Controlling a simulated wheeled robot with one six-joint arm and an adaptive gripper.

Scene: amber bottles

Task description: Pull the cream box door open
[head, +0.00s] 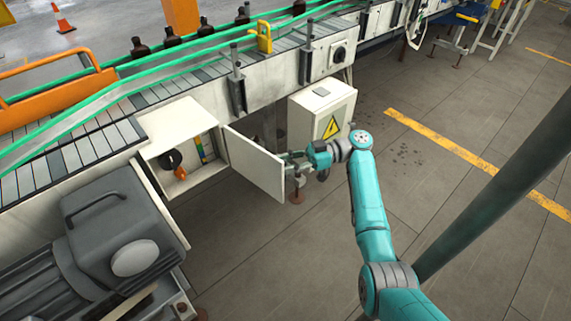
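The cream box (183,123) is mounted low on the side of the conveyor. Its door (255,167) stands well open, swung out toward the right, and the inside shows. A black round knob, an orange handle and a coloured strip are visible inside. My gripper (291,156) is at the free edge of the door, on its right side, close to or touching it. The fingertips are small and partly hidden by the door, so I cannot tell whether they are open or shut, or whether they hold a handle.
A second cream box with a yellow warning triangle (321,114) stands just behind my gripper. A grey motor (115,235) is at the lower left. Amber bottles (171,36) stand on the conveyor between green rails. The tiled floor to the right is mostly clear, with a yellow line (470,160).

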